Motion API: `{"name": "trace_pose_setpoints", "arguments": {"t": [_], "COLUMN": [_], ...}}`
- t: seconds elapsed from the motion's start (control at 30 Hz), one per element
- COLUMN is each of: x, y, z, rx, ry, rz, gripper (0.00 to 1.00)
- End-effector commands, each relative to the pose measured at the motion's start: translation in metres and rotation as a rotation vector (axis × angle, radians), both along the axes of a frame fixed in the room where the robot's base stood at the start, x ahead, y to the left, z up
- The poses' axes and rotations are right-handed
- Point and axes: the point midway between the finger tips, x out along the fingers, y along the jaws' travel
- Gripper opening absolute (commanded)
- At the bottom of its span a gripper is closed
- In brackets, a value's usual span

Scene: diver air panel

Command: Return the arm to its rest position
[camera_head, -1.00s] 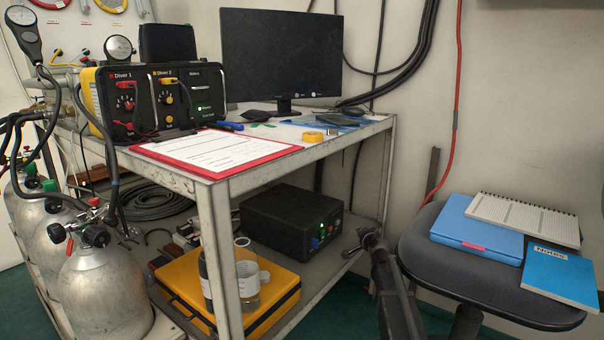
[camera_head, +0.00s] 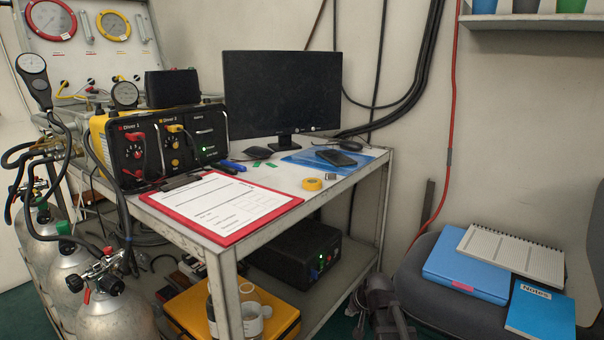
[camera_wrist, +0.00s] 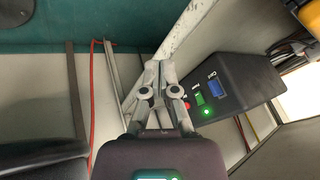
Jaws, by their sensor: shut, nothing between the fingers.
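My gripper (camera_head: 358,300) is low in front of the table's right end, beside the chair, in the head view. In the wrist view my gripper (camera_wrist: 158,66) has its two fingers together with nothing between them. A black box with a green light (camera_wrist: 222,88) is just right of the fingers in the wrist view, apart from them as far as I can tell. The same box (camera_head: 300,246) stands on the lower shelf in the head view. Part of my arm is cut off by the bottom edge.
The grey table (camera_head: 345,192) carries the diver panel (camera_head: 168,150), a monitor (camera_head: 281,85) and a red clipboard (camera_head: 222,206). A dark chair (camera_head: 410,280) with a blue folder (camera_head: 467,265) and notebooks stands at the right. Gas cylinders (camera_head: 112,318) stand at the left.

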Motion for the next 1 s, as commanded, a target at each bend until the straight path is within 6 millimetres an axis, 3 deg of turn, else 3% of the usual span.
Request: {"name": "trace_pose_setpoints", "arguments": {"t": [0.03, 0.2, 0.6, 1.0], "x": [-0.027, -0.084, -0.171, -0.167], "y": [-0.001, -0.009, -0.025, -0.025], "z": [0.014, 0.024, 0.051, 0.093], "rx": [-0.036, -0.141, -0.289, -0.288], "ry": [0.050, 0.203, 0.435, 0.434], "rz": [0.026, 0.089, 0.158, 0.157], "gripper": [0.00, 0.00, 0.00, 0.00]}}
